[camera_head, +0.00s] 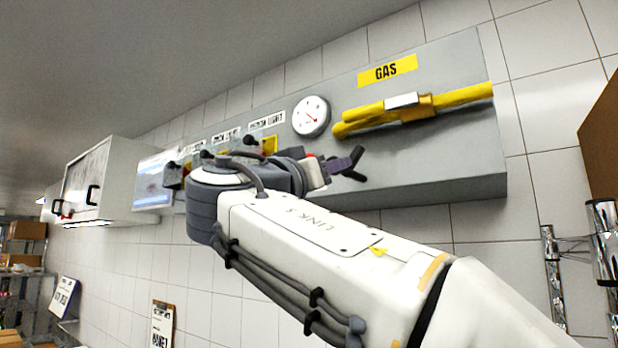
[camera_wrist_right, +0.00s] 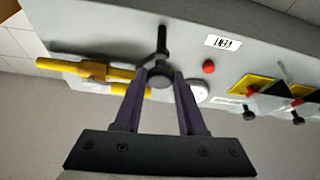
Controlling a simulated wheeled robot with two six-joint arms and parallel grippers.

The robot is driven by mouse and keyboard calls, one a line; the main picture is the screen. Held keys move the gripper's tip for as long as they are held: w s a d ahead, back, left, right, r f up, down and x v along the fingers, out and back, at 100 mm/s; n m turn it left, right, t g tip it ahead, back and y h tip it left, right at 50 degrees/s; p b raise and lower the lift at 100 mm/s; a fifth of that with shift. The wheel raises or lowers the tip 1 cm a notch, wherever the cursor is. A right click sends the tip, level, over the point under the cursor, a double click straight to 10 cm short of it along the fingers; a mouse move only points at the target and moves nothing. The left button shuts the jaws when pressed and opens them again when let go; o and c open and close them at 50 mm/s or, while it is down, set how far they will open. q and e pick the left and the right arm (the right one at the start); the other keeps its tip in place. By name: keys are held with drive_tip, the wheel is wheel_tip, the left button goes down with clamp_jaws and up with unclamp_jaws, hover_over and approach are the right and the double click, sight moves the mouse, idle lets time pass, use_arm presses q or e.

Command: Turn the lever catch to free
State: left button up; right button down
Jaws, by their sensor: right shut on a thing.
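The lever catch (camera_wrist_right: 161,42) is a black handle on a round dark hub, on the grey wall panel. In the right wrist view its arm points to the top of the picture, beside a white label. My right gripper (camera_wrist_right: 160,78) has its purple fingers closed around the hub end of the lever. In the head view my right gripper (camera_head: 347,165) is at the lower part of the panel, below the gauge, and my wrist hides much of that area. My left gripper is in neither view.
The panel (camera_head: 440,180) carries a yellow pipe valve (camera_head: 420,108) under a GAS sign (camera_head: 387,71), a round gauge (camera_head: 311,116) and switches on yellow plates (camera_head: 269,145). A red button (camera_wrist_right: 208,67) is near the lever. A white cabinet (camera_head: 110,185) hangs at the left.

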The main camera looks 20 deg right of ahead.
drive_tip(key=shift+s+d+r+n+t+y+p, duration=0.15)
drive_tip(key=shift+n+y+p, duration=1)
drive_tip(key=shift+n, duration=2.25)
drive_tip(key=shift+a+r+n+t+y+p, duration=0.15)
drive_tip(key=shift+n+y+p, duration=0.5)
drive_tip(key=shift+n+y, duration=1.8)
drive_tip(key=shift+s+d+r+n+t+y+p, duration=0.15)
drive_tip(key=shift+n+y+p, duration=0.5)
drive_tip(key=shift+n, duration=3.7)
drive_tip(key=shift+f+h+p, duration=0.1)
drive_tip(key=shift+h+p, duration=0.15)
drive_tip(key=shift+p, duration=0.05)
drive_tip(key=c, duration=0.5)
unclamp_jaws()
